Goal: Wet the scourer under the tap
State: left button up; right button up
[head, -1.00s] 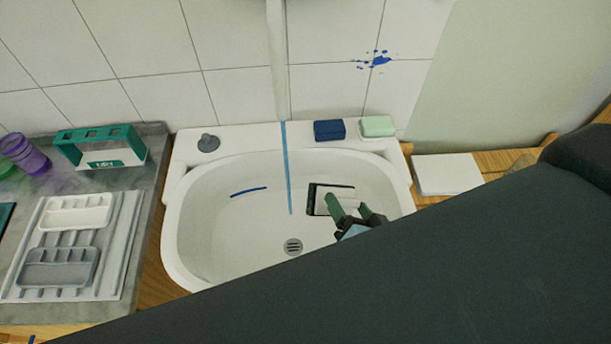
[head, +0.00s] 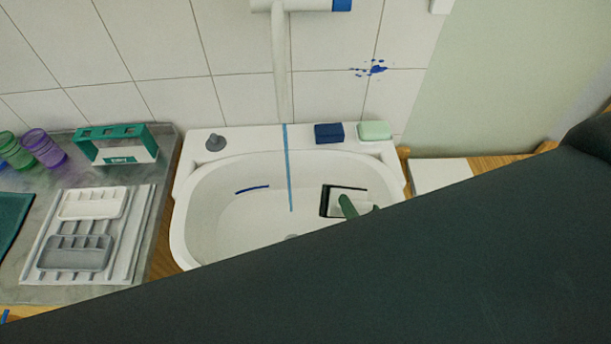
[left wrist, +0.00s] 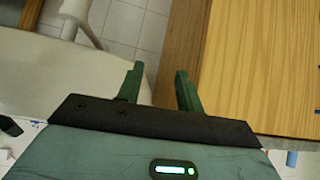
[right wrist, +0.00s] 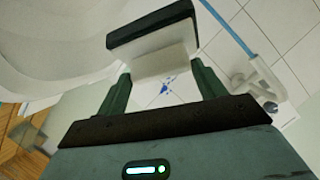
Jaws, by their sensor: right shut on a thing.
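The scourer, a white block with a dark pad, shows in the head view (head: 331,202) and the right wrist view (right wrist: 152,24). My right gripper (head: 361,206) is shut on it and holds it over the right side of the white sink (head: 230,215). My dark arm hides much of that gripper. The white tap (head: 280,70) stands at the wall. A thin blue stream of water (head: 288,165) falls from it into the basin. The scourer is right of the stream and apart from it. My left gripper (left wrist: 158,78) is open and empty in the left wrist view.
A navy block (head: 328,133) and a pale green block (head: 375,130) lie on the sink's back ledge, with a grey plug (head: 215,142) at its left. The left counter holds a teal rack (head: 120,145), trays and cups. My arm covers the lower right.

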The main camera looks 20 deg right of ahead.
pick_arm(q)
jog(key=c, duration=0.4)
jog(key=shift+s+a+f, duration=0.1)
jog(key=shift+s+f, duration=0.15)
jog(key=shift+f, duration=0.2)
grip_shut()
pick_arm(e)
jog(key=w+r, duration=0.7)
jog(key=shift+w, duration=0.15)
jog(key=shift+w+a+r+y, duration=0.15)
jog(key=shift+w+r+y, duration=0.15)
jog(key=shift+r, duration=0.1)
pick_arm(q)
jog(key=shift+s+a+f, duration=0.3)
jog(key=shift+s+f, duration=0.05)
pick_arm(e)
jog(key=shift+r, duration=0.15)
pick_arm(q)
jog(key=shift+s+r, duration=0.1)
pick_arm(e)
jog(key=shift+s, duration=0.15)
